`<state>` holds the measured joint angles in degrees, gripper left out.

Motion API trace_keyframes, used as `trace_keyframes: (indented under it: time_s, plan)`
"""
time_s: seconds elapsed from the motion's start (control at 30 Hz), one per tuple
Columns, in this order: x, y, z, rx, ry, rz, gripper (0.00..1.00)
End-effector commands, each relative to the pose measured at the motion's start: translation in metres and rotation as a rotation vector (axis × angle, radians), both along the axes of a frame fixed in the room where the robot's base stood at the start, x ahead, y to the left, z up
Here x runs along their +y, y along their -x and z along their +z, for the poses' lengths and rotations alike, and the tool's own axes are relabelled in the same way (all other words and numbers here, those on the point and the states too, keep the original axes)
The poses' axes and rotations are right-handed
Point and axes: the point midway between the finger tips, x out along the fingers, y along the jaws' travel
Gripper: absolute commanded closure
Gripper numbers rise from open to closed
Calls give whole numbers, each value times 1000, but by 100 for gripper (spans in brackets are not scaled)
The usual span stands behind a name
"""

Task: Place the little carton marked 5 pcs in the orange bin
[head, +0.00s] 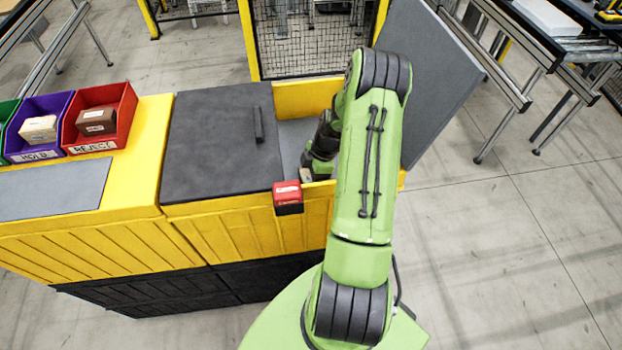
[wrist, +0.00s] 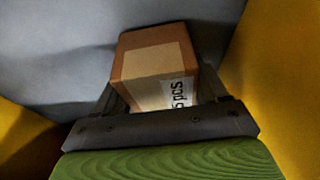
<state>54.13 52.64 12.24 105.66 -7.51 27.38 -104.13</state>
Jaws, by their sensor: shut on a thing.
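The little carton (wrist: 155,65) is brown cardboard with a paler tape band and a white label reading "5 pcs". In the wrist view it sits between the two fingers of my gripper (wrist: 162,98), which is shut on it. In the head view my gripper is down inside the open right compartment of the yellow container (head: 185,238), mostly hidden by my arm. No orange bin is recognisable in either view.
A grey lid (head: 220,140) covers the left compartment; another grey lid (head: 435,75) stands open at right. A red-and-black box (head: 288,197) is at the front rim. The red REJECT bin (head: 100,143) and purple HOLD bin (head: 38,155) each hold a carton. A green bin (head: 6,118) is partly cut off.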

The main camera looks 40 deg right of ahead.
Motion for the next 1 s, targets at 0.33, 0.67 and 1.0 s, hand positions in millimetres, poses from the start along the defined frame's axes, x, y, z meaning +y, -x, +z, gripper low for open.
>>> trace_keyframes:
  time_s: [0.33,0.67,1.0]
  plan:
    - [-1,-1,80,-4,4,1,63]
    - [0,0,94,-1,1,1,63]
    - [0,-1,112,-3,3,1,63]
